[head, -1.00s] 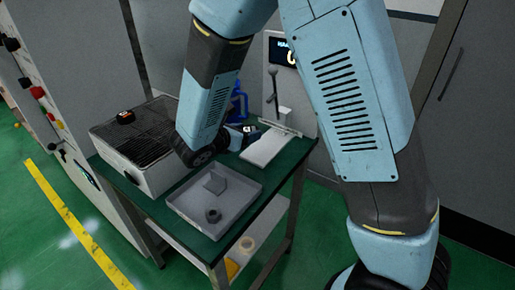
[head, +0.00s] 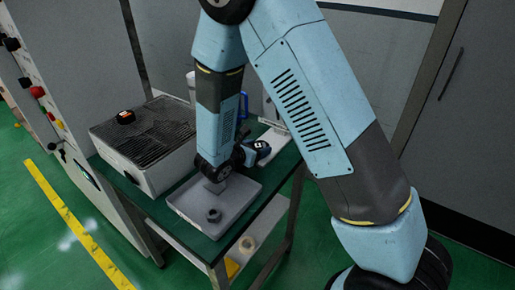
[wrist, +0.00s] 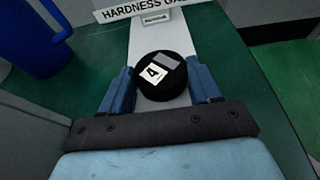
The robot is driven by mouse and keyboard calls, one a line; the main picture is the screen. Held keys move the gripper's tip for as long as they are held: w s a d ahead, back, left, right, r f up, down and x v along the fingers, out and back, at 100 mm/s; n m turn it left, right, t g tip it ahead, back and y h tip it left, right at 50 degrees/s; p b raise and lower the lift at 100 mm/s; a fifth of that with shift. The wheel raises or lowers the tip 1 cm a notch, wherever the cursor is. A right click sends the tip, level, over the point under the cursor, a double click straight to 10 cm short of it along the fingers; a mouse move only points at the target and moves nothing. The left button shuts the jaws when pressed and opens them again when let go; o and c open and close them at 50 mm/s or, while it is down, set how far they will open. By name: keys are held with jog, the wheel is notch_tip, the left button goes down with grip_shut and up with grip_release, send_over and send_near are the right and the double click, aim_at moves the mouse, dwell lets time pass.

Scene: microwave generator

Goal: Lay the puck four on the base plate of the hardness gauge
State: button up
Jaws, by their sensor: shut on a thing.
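The puck four (wrist: 165,82) is a black disc with a white "4" label and a grey patch on top. My gripper (wrist: 161,80) has it between its two blue fingers in the wrist view. The white base plate (wrist: 145,40) of the hardness gauge runs beneath and beyond the puck, under a "HARDNESS" sign. Whether the puck touches the plate I cannot tell. In the head view my gripper (head: 262,149) is at the base plate (head: 277,137), and my arm hides most of the gauge.
A blue jug (wrist: 37,42) stands left of the plate. A grey tray (head: 238,190) with a block and dark ring sits at the front of the green table.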

jog(key=o, duration=1.1)
